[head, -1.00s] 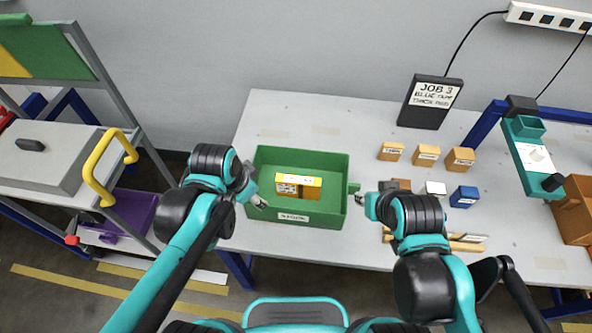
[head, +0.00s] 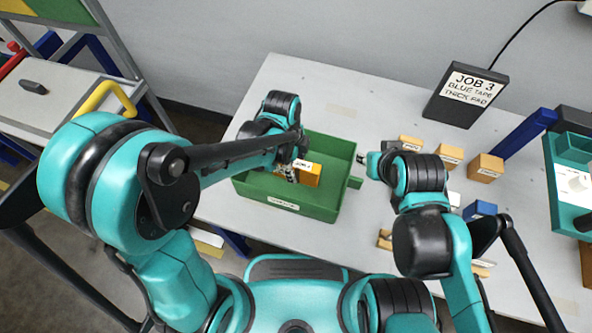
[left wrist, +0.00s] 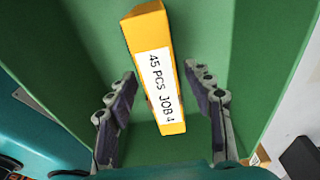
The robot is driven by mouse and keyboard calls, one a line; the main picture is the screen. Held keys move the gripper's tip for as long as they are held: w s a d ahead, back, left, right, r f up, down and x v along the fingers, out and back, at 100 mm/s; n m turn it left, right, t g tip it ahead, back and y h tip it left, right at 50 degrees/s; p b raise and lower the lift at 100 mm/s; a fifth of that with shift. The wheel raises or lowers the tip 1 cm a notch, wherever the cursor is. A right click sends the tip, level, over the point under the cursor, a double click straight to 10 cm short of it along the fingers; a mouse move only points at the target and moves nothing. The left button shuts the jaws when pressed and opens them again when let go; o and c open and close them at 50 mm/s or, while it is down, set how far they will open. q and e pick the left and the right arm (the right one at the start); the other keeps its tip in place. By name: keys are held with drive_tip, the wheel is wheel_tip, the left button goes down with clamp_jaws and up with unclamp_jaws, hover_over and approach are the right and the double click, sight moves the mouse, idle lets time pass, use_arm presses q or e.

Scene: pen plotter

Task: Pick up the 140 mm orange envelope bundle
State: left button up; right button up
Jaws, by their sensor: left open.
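The orange envelope bundle (head: 313,178) lies in the green tray (head: 325,203). In the left wrist view the bundle (left wrist: 141,35) is a yellow-orange block with a white label reading "45 PCS JOB 4". My left gripper (head: 289,173) is over the tray, at the left part of the bundle, and hides some of it. In the left wrist view its fingers (left wrist: 162,84) are open, one on each side of the bundle's near part, with gaps between. My right gripper (head: 363,160) hangs just right of the tray, and its jaw is too small to judge.
Several orange blocks (head: 449,157) stand on the table to the right, with a blue block (head: 480,210). A black sign (head: 469,93) reading "JOB 3 BLUE TAPE THICK PAD" stands behind. The tray walls surround the bundle. A grey cart is at the left.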

sight(298, 171)
use_arm(q)
drive_tip(key=f, duration=0.2)
drive_tip(key=f+b, duration=0.1)
drive_tip(key=shift+w+d+f, duration=0.1)
drive_tip(key=shift+d+f, duration=0.1)
drive_tip(key=shift+d, duration=0.05)
drive_tip(key=shift+r, duration=0.1)
clamp_jaws()
drive_tip(key=shift+r, duration=0.1)
